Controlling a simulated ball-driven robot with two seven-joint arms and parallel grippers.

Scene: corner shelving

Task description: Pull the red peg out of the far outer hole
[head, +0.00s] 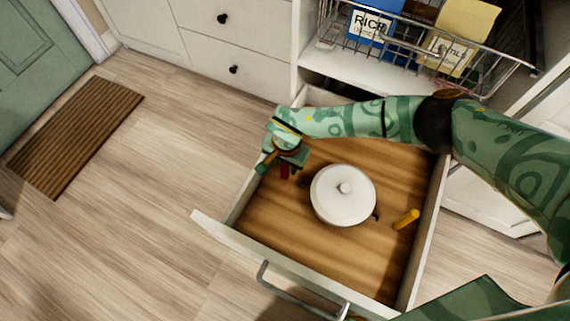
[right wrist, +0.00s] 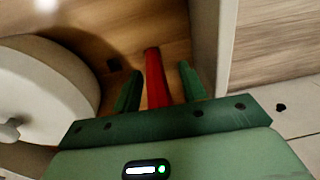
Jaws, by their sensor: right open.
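The red peg (head: 285,172) stands in the wooden drawer floor near the drawer's left wall, mostly hidden by my right gripper (head: 280,160) in the head view. In the right wrist view the red peg (right wrist: 155,78) rises between the two green fingers of my right gripper (right wrist: 158,72). The fingers are open, one on each side of it, with gaps showing. The hole around the peg's foot is hidden. My left gripper is not in view.
The open drawer (head: 222,228) also holds a white lidded pot (head: 342,195), right of the red peg, and a yellow peg (head: 405,219) near its right wall. A wire basket (head: 490,52) with packages hangs above the back. Free floor lies left.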

